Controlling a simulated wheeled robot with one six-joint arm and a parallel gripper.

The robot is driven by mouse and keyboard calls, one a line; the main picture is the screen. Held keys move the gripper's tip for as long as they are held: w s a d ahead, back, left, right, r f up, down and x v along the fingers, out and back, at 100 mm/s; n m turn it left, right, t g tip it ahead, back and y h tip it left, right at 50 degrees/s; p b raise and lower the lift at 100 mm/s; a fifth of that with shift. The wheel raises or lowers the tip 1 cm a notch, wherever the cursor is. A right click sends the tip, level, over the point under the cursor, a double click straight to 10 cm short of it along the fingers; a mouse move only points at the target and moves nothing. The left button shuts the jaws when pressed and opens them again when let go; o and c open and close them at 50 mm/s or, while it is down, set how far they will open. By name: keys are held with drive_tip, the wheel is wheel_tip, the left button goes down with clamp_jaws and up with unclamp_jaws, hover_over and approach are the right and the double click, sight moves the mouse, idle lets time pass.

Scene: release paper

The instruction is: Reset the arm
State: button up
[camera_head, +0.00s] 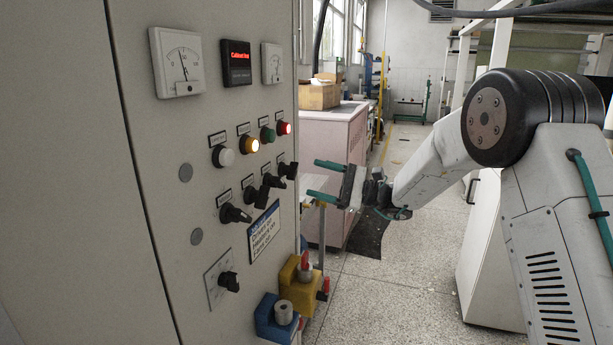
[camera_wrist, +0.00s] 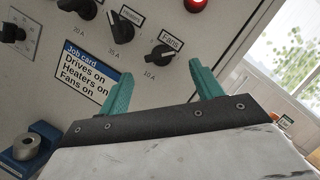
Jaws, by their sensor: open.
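My gripper (camera_head: 318,179) is open and empty in the head view, its two teal fingers pointing left toward the grey control cabinet (camera_head: 145,200). In the wrist view my gripper (camera_wrist: 158,85) shows its two fingers apart with nothing between them. The fingers are near the cabinet's black rotary switches, apart from them as far as I can tell. The Fans switch (camera_wrist: 158,56) shows between the fingertips in the wrist view. The Heaters switch (camera_wrist: 120,27) is left of it. My arm reaches in from the right of the head view.
The cabinet has a job card (camera_head: 264,232), lamps including a lit amber one (camera_head: 252,146) and a lit red one (camera_head: 284,128), and a red-text display (camera_head: 237,55). Blue and yellow blocks (camera_head: 300,290) sit at its lower front.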

drive_tip(key=shift+v, duration=1.1)
drive_tip(key=s+d+f+n+g+h, duration=0.1)
drive_tip(key=s+f+n+g+h, duration=0.2)
drive_tip(key=s, duration=0.5)
drive_tip(key=s+f+n+g+h, duration=0.1)
drive_tip(key=s+f+g+h, duration=0.1)
drive_tip(key=s+f+h, duration=0.45)
drive_tip(key=s+d+r+n+t+h, duration=0.2)
drive_tip(key=s+d+h, duration=0.4)
drive_tip(key=s, duration=0.9)
drive_tip(key=s+d+r+n+t+h, duration=0.3)
drive_tip(key=s+d+r+h, duration=0.2)
drive_tip(key=s+d, duration=0.7)
drive_tip(key=shift+s+d+n+h, duration=0.3)
drive_tip(key=shift+s+d+h, duration=0.05)
drive_tip(key=shift+s, duration=1.45)
